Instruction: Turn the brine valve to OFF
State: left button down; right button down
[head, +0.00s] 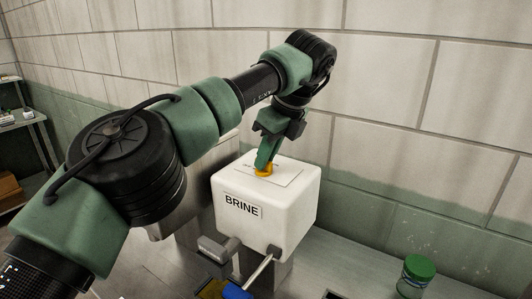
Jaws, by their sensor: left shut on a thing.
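The white box labelled BRINE (238,205) stands at the middle of the head view. A yellow valve handle (264,170) sits on its top face, on a pale plate (285,176) whose markings are too small to read. My left gripper (265,163) points down from above and is shut on the yellow handle. The gripper covers much of the handle, so which way it is turned cannot be told. My right gripper is not in view.
Below the box are a grey fitting (218,246), a metal rod (260,270) and a blue part (235,292). A jar with a green lid (419,267) stands at the lower right. A tiled wall (420,130) is close behind. Shelves (30,118) stand at the far left.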

pick_arm(q)
jog(key=shift+r, duration=0.1)
jog(key=c, duration=1.5)
grip_release()
jog(key=shift+o, duration=0.2)
jog(key=p+v, duration=0.6)
jog(key=v, duration=0.1)
jog(key=shift+r, duration=0.3)
jog(key=shift+d+f, duration=0.1)
